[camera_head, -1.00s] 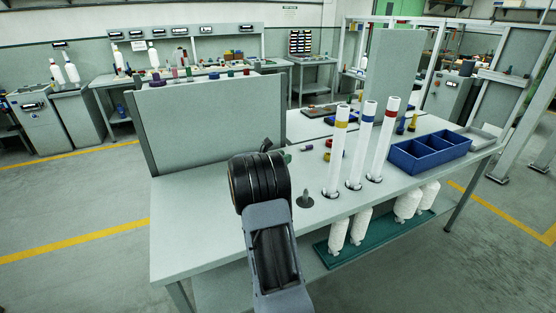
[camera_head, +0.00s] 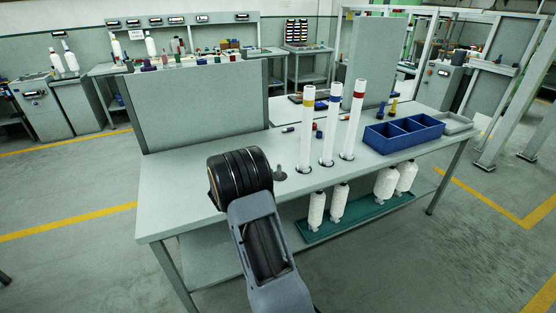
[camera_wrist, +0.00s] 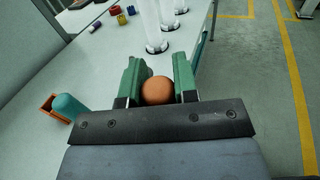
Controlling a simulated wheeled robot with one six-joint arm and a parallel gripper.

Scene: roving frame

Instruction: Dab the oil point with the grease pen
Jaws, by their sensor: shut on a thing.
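My gripper (camera_wrist: 158,78) shows in the wrist view, with two green fingers shut on a rounded orange-brown thing (camera_wrist: 157,91). It may be the end of the grease pen; the rest is hidden from this angle.
Three white tubes with yellow, blue and red bands (camera_head: 327,135) stand right of the cone. A blue divided bin (camera_head: 403,133) lies farther right. A grey panel (camera_head: 200,105) stands behind. In the wrist view an orange holder with a teal piece (camera_wrist: 66,107) is at left.

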